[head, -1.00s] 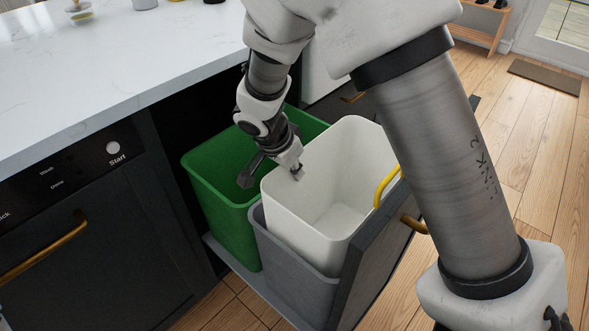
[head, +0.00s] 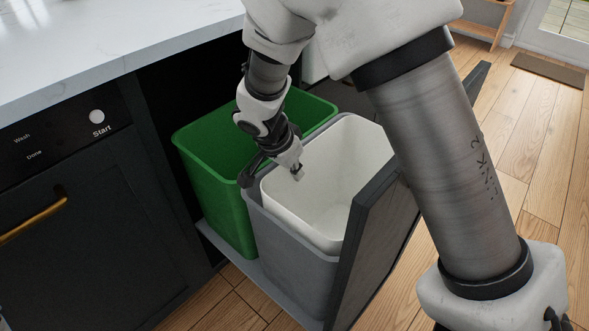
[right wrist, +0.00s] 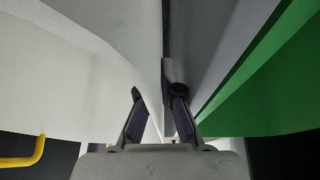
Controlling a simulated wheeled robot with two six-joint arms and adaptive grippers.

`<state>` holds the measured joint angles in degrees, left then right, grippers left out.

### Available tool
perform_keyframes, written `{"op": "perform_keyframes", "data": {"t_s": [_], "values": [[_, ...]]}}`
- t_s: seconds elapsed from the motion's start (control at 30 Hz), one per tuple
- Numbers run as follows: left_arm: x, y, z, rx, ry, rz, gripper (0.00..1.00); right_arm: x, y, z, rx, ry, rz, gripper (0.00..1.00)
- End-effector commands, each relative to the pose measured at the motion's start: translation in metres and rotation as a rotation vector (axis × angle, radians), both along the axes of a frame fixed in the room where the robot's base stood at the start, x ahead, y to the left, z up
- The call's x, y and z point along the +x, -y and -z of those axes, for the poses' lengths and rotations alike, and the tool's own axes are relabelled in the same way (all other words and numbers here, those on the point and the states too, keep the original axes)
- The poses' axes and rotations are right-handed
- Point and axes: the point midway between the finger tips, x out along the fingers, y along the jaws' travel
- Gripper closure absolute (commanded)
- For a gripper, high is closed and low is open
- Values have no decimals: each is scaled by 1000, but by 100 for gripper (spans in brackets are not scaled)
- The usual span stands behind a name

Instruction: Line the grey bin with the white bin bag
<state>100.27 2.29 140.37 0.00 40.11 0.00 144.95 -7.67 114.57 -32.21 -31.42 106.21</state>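The grey bin (head: 290,262) stands in the pulled-out cabinet drawer. The white bin bag (head: 338,178) sits inside it, spread open, its rim near the bin's rim. In the right wrist view the white bag (right wrist: 75,85) fills the left and the grey bin's wall (right wrist: 205,45) runs right of it. My right gripper (head: 250,176) is at the left part of the bin's rim, beside the bag. In the wrist view its two fingertips (right wrist: 157,95) are apart, near the line between bag and bin. Whether they touch either is unclear. My left gripper is out of view.
A green bin (head: 222,200) stands behind the grey bin. The dark drawer front (head: 375,245) rises close on the right. A yellow loop (right wrist: 25,152) shows at the bag's lower left in the wrist view. The white counter (head: 110,45) lies at left.

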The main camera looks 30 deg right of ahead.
Motion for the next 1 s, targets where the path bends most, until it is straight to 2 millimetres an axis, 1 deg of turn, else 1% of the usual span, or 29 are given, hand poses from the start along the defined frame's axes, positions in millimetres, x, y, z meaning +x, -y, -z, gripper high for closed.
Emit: {"op": "perform_keyframes", "data": {"t_s": [0.1, 0.2, 0.6, 0.67, 1.0], "values": [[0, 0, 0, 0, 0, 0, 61, 0, 0, 0, 0, 0, 0, 100], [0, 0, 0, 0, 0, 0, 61, 0, 0, -1, 0, 1, 0, 65], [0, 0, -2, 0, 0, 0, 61, 0, 0, -2, 0, 0, 0, 65], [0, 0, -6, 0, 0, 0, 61, 0, 0, -8, 0, 0, 0, 65], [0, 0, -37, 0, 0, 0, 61, 0, 0, -51, -1, 0, 0, 65]]}}
